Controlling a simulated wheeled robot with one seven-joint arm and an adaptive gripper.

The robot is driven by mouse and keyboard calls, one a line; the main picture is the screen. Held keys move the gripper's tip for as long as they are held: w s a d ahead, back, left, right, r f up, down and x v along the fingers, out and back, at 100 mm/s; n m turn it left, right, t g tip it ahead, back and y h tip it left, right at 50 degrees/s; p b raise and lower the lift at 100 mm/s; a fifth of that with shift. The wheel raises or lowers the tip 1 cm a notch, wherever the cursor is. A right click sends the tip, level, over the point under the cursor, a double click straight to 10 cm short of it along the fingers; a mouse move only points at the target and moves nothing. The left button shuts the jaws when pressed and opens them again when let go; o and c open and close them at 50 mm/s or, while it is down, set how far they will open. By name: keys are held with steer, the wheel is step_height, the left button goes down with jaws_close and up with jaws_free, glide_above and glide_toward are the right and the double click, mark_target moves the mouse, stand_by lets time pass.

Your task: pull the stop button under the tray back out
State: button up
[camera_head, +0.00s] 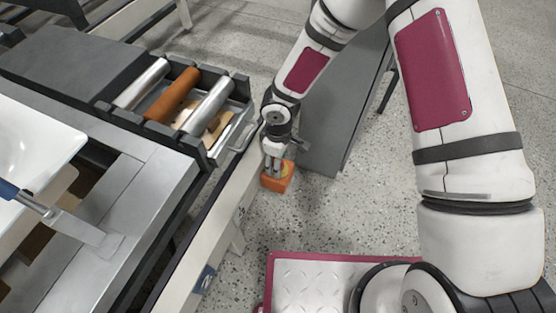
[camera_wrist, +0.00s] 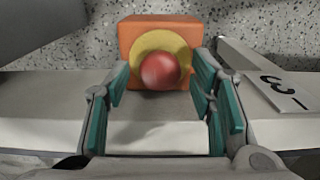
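The stop button (camera_wrist: 160,70) is a round red knob on a yellow ring. It sits on an orange box (camera_wrist: 130,38) beside a pale rail in the wrist view. In the head view the orange box (camera_head: 277,181) shows below my gripper (camera_head: 276,165). In the wrist view my gripper (camera_wrist: 160,105) has its teal-padded fingers apart, one on each side of the lower part of the box face. The red knob lies between and just beyond the fingertips. I cannot tell whether they touch it. The tray (camera_head: 241,120) is up and left of the gripper in the head view.
The tray holds several rollers, one of them brown (camera_head: 172,95). A white shell (camera_head: 35,140) and a blue-handled scraper (camera_head: 60,222) are at the left. A grey cabinet (camera_head: 340,100) stands right of the gripper. Speckled floor (camera_head: 330,220) is open below it.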

steer(key=c, duration=0.9)
steer(key=shift+o, duration=0.2)
steer(key=shift+r, duration=0.2)
steer(key=shift+r+p, duration=0.25)
steer(key=shift+p, duration=0.05)
steer(key=o, duration=1.2)
steer(key=shift+r+p, duration=2.25)
steer(key=shift+r, duration=0.7)
steer(key=shift+w, duration=0.1)
